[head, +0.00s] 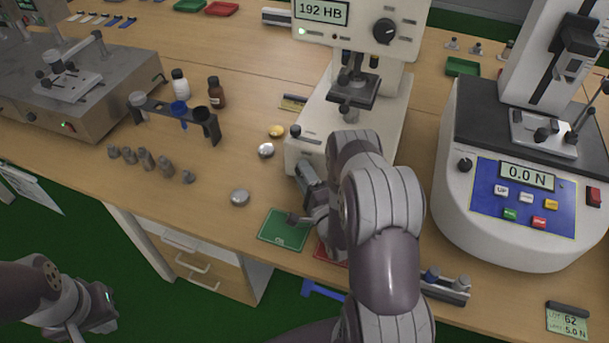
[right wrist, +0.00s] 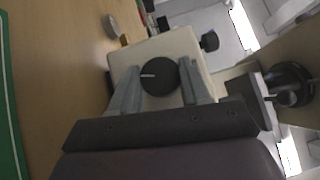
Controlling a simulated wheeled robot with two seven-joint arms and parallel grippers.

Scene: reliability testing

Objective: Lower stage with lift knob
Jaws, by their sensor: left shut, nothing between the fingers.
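The hardness tester (head: 375,117) has a display reading "192 HB". Its dark stage plate (head: 350,93) sits on a short column under the indenter parts; any gap between them is too small to judge. In the right wrist view, the black round lift knob (right wrist: 159,77) with a white mark is on the pale base front. My right gripper (right wrist: 162,68) is open, with one finger on each side of the knob; contact is not clear. In the head view the knob is hidden behind my right arm. My left gripper (head: 95,310) is shut and empty, low at left, off the table.
A green mat (head: 285,229) and partly hidden red mat lie before the tester. Metal discs (head: 240,197) are to its left. A force tester (head: 527,190) reading "0.0 N" stands close on the right.

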